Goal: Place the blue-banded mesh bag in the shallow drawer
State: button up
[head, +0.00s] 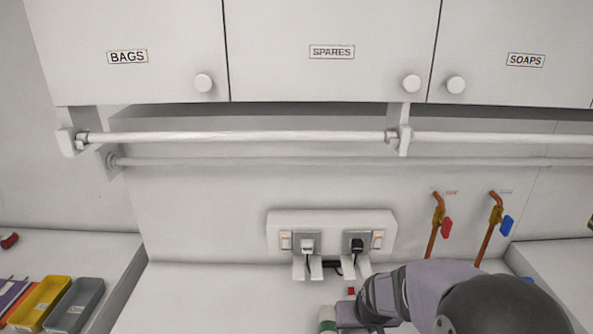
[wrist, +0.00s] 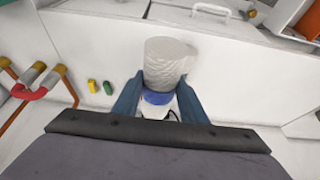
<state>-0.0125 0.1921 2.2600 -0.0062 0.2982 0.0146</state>
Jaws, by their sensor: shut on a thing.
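My gripper (wrist: 160,98) has two blue-grey fingers, shut on the blue-banded mesh bag (wrist: 167,62) in the wrist view. The bag looks like a pale grey, rounded bundle with a blue band (wrist: 158,97) low between the fingers. Mesh detail is too small to make out. In the head view my arm reaches in from the bottom right, and the fingertips and bag cannot be made out clearly there. I cannot identify the shallow drawer with certainty; a white panel with a handle (wrist: 211,10) shows at the top of the wrist view.
Closed cupboards labelled BAGS (head: 128,57), SPARES (head: 332,51) and SOAPS (head: 526,60) hang above a white rail (head: 240,137). Sockets (head: 332,232) and copper pipes (head: 436,225) are on the wall. A yellow tray (head: 40,303) and a grey tray (head: 75,304) stand at left.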

jog(key=shift+s+d, duration=0.15)
jog(key=shift+d, duration=0.1)
jog(key=s+a+f+n+b, duration=0.15)
jog(key=a+f+b, duration=0.25)
jog(key=a, duration=0.9)
jog(key=s+a+f+b, duration=0.3)
jog(key=a+f+b, duration=0.1)
jog(key=a, duration=0.8)
jog(key=s+a+f+b, duration=0.6)
jog(key=s+a, duration=0.1)
jog(key=a, duration=0.1)
jog(key=s+a+f+m+b, duration=0.1)
jog(key=s+a+f+b, duration=0.5)
jog(key=a, duration=0.3)
jog(key=shift+s, duration=0.6)
jog(key=shift+m, duration=0.25)
jog(key=shift+f+p, duration=1.05)
jog(key=shift+f, duration=4)
jog(key=shift+f+b, duration=0.2)
jog(key=shift+b, duration=0.1)
